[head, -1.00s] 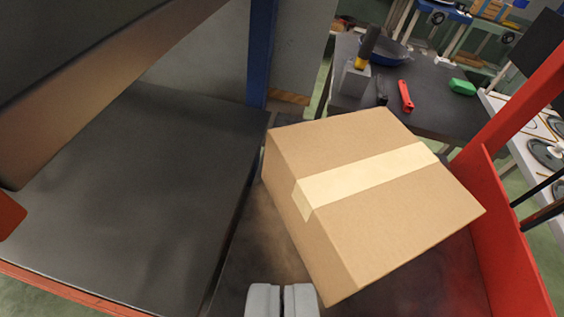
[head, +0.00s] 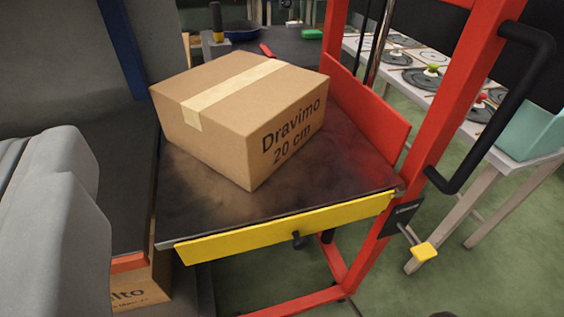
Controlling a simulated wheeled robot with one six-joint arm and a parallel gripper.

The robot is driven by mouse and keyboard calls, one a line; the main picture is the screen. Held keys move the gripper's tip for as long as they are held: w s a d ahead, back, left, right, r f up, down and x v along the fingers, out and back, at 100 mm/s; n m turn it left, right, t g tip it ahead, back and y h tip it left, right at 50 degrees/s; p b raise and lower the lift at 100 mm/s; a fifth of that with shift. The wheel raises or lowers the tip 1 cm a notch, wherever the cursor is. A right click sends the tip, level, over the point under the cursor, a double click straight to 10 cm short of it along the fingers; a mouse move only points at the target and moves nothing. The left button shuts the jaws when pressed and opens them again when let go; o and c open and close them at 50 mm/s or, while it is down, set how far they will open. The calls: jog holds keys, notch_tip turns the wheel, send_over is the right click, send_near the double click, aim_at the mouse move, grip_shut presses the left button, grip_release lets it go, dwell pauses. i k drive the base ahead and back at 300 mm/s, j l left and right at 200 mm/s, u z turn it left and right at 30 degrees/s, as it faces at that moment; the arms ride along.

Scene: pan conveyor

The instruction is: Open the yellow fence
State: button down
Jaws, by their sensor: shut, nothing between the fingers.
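The yellow fence (head: 235,237) is a long flat bar along the front edge of the dark platform (head: 300,205). Its top edge looks about level with the platform surface. A black knob (head: 298,240) sits at its lower edge. A small yellow handle (head: 425,252) on a rod stands out to its right, by a black plate (head: 402,216) on the red frame. My gripper (head: 30,160) shows large and grey at the left edge, partly cut off. It is shut and empty, left of the fence and apart from it in the picture.
A cardboard box (head: 215,120) marked "Dravimo 20 cm" sits on the platform. A red post (head: 455,130) with a black bar handle (head: 520,100) rises at the right, beside a red side panel (head: 365,110). Green floor (head: 480,270) lies free at lower right.

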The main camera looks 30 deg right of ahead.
aim_at(224, 244)
jog(key=k+l+z, duration=0.15)
jog(key=k, duration=0.3)
jog(key=k+l+z, duration=0.2)
jog(key=k, duration=0.25)
